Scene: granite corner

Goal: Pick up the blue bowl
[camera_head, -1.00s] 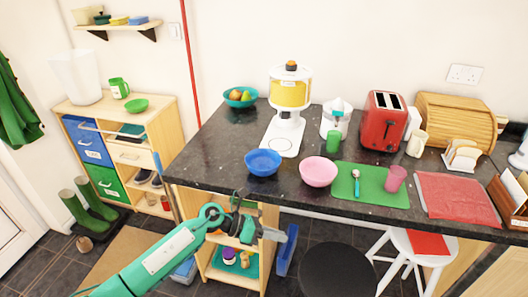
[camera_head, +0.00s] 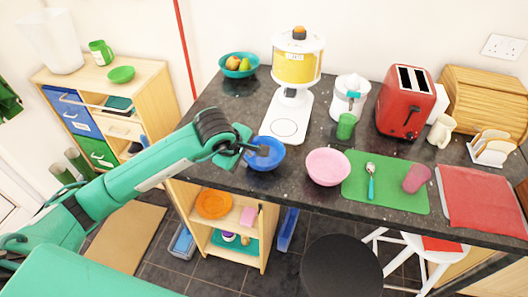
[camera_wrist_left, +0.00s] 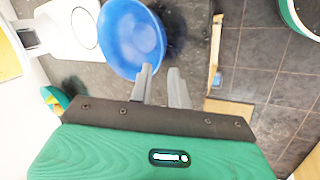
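The blue bowl (camera_head: 265,154) sits upright on the dark counter near its front edge, left of the pink bowl. It looks empty. My left gripper (camera_head: 256,149) reaches in from the left, with its fingers in front of the bowl and hiding part of its left side. In the left wrist view the blue bowl (camera_wrist_left: 131,38) is at the top, left of centre. There the left gripper's (camera_wrist_left: 161,70) two grey fingers are apart with nothing between them. One finger overlaps the bowl's rim and the other is outside it. I cannot tell whether they touch it. My right gripper is not in view.
The pink bowl (camera_head: 328,167) stands close on the right, beside a green mat (camera_head: 400,197) with a spoon and cup. A yellow-topped dispenser (camera_head: 292,85) stands behind. The counter (camera_head: 215,160) left of the bowl is bare. Shelves and a black stool (camera_head: 340,268) are below.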

